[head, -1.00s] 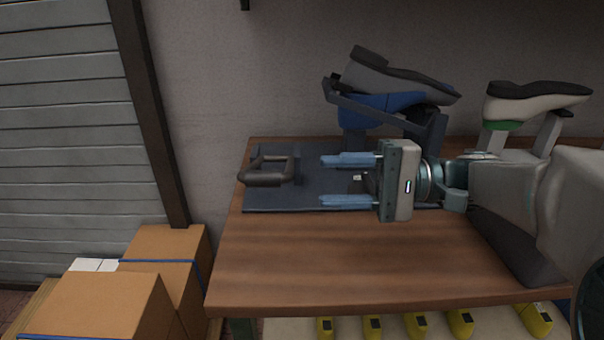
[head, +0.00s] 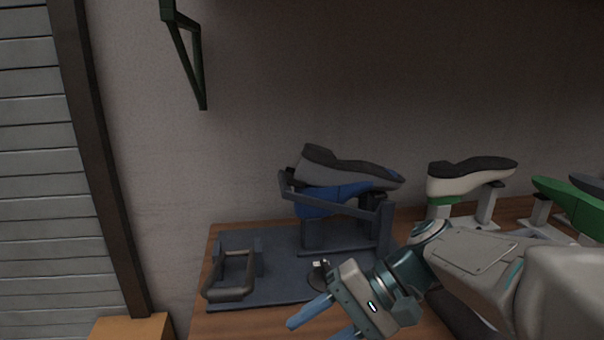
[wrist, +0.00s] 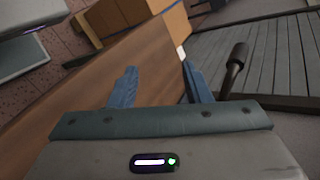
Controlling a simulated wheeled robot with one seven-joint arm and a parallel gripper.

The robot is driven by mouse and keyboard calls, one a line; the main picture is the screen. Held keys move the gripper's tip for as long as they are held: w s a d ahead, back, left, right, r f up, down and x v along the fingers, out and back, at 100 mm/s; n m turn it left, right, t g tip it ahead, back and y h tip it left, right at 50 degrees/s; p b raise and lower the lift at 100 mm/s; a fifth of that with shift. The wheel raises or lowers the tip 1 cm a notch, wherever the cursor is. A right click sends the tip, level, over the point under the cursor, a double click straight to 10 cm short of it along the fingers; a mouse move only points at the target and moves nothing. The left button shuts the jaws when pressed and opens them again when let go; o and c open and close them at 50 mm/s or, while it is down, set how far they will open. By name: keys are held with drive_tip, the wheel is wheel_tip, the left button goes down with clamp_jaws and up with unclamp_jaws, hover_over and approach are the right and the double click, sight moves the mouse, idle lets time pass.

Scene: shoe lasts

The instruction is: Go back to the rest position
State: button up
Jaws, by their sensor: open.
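My gripper (head: 318,322) is at the bottom of the head view, over the front part of the table. Its blue fingers are apart and nothing is between them; they point down and to the left. In the wrist view my gripper (wrist: 160,88) also shows open, with the wooden table edge and floor beyond it. A dark base plate (head: 275,290) lies on the table behind my gripper. It bears a dark handle (head: 232,276) at left and a clamp frame holding a blue last with a grey and black shoe (head: 345,172).
A white last with a black sole (head: 470,178) and a green last (head: 570,205) stand on posts to the right. The wooden table (head: 215,325) has bare room at front left. A cardboard box (head: 130,328) stands beside it. A green bracket (head: 190,60) is on the wall.

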drive_tip(key=s+d+r+n+t+h+p, duration=0.1)
drive_tip(key=d+r+t+h+p, duration=0.1)
drive_tip(key=d+h+p, duration=0.3)
drive_tip(key=d+r+t+h+p, duration=0.2)
drive_tip(key=d+t+h+p, duration=0.1)
drive_tip(key=d+h+p, duration=0.3)
drive_tip(key=shift+s+d+r+n+p, duration=0.15)
drive_tip(key=shift+s+d+n+p, duration=0.25)
drive_tip(key=shift+d, duration=0.45)
